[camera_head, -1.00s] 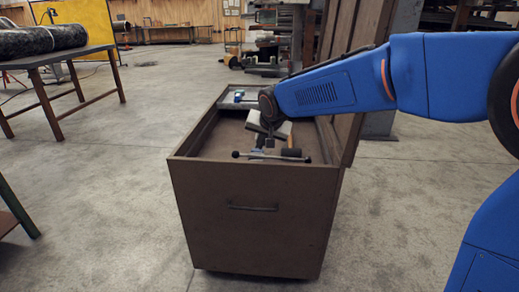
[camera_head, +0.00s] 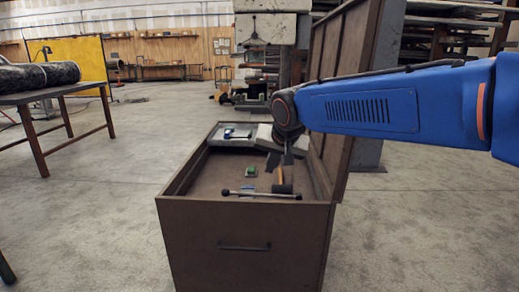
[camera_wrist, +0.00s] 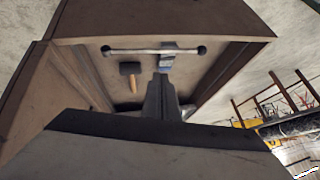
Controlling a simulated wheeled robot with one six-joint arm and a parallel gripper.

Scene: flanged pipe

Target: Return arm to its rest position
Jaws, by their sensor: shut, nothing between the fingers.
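My blue arm (camera_head: 370,110) reaches in from the right in the head view. Its wrist is above the open brown chest (camera_head: 215,245). My gripper (camera_head: 288,156) points down over the chest, small and partly hidden by the wrist. In the wrist view my gripper (camera_wrist: 161,88) shows its two fingers together, with nothing held. A bar with dark ball ends (camera_wrist: 150,51), a blue clamp-like part (camera_wrist: 167,62) and a mallet (camera_wrist: 130,70) show beyond the fingertips.
The chest's raised lid (camera_head: 345,90) stands close to the right of my wrist. A table (camera_head: 50,93) bearing a dark pipe (camera_head: 40,75) is at left. The floor between is clear.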

